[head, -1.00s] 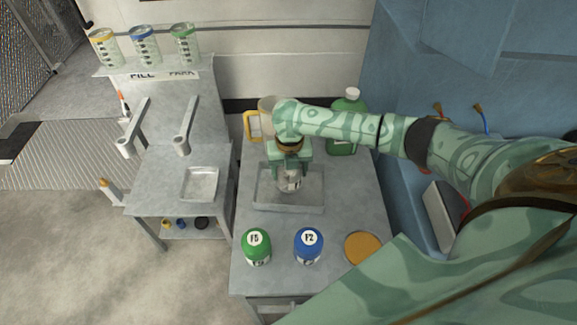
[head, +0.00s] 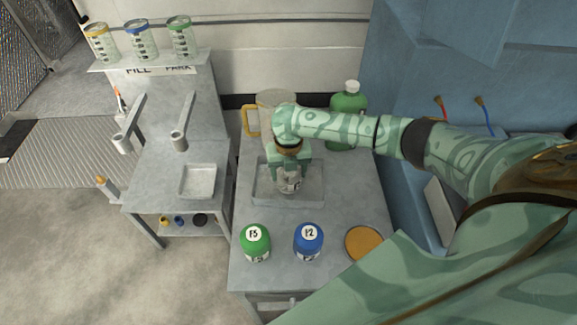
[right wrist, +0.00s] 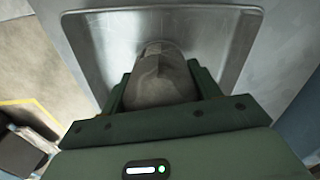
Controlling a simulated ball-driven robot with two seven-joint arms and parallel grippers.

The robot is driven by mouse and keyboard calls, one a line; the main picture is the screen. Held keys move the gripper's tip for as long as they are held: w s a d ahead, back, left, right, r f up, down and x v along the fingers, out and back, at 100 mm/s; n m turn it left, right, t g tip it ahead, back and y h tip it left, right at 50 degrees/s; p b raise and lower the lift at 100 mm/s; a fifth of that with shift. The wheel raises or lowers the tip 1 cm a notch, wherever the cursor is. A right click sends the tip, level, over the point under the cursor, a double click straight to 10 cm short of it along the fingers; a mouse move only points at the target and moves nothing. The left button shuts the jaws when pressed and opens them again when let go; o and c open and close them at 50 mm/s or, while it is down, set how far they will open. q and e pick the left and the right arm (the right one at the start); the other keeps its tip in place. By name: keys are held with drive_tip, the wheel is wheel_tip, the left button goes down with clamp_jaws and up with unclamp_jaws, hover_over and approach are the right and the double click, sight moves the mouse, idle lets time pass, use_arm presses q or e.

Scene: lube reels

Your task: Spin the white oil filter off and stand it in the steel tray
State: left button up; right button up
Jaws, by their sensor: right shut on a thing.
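The white oil filter (head: 289,185) is between the fingers of my right gripper (head: 289,178), which is shut on it. The filter is about upright within the outline of the steel tray (head: 303,203) on the bench. In the right wrist view the filter (right wrist: 160,78) looks grey, with the fingers (right wrist: 160,90) on both sides and the tray (right wrist: 215,22) behind it. I cannot tell whether its lower end touches the tray floor. The gripper hides the filter's top. My left gripper is not in view.
A yellow-handled jug (head: 250,121) and a green bottle (head: 348,103) stand behind. The left stand holds a smaller tray (head: 198,181).

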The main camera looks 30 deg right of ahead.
drive_tip(key=shift+f, duration=0.2)
drive_tip(key=o, duration=1.4)
drive_tip(key=shift+c, duration=0.2)
